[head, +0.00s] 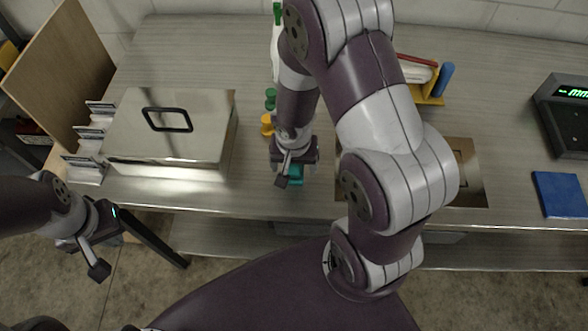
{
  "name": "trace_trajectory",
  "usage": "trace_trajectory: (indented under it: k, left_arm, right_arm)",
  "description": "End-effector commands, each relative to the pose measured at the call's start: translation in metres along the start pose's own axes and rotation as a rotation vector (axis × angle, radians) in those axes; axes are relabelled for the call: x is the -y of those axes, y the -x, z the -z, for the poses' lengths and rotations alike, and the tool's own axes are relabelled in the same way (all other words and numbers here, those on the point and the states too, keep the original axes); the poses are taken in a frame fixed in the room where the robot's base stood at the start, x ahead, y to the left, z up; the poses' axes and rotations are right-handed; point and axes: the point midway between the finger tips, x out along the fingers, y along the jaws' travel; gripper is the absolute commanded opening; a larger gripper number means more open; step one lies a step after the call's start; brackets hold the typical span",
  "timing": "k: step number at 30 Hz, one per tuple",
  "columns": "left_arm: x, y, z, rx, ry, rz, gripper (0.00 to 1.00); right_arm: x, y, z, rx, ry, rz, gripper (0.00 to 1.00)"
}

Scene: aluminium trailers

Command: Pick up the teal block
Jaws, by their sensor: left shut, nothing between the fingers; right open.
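The teal block (297,174) is on the metal worktop near its front edge, at the middle of the head view. My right gripper (287,178) is open and directly over it, and hides most of it. I cannot tell whether the fingers touch the block or stand around it. My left gripper (98,269) is shut and empty, low at the left, off the front of the worktop.
A lidded metal box (203,131) stands left of the block. Green (270,94) and orange (267,125) pieces stand just behind it. A blue pad (560,194) and a dark display unit (566,110) are at the right. My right arm hides the middle.

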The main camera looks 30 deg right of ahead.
Motion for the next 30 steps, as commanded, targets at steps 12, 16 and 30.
trace_trajectory:
  k: [12,16,30]
  left_arm:
    - [0.000,-0.004,-0.001,0.000,0.000,0.000,0.00]
    - [0.000,-0.004,-0.001,0.000,0.000,0.000,0.00]
    - [0.000,0.011,0.001,0.000,0.000,0.000,0.00]
  right_arm:
    - [0.000,-0.009,0.000,0.000,0.000,0.001,0.44]
    - [0.000,-0.009,0.000,-0.001,0.000,0.001,0.22]
    - [0.001,0.021,0.004,-0.003,-0.001,0.002,0.21]
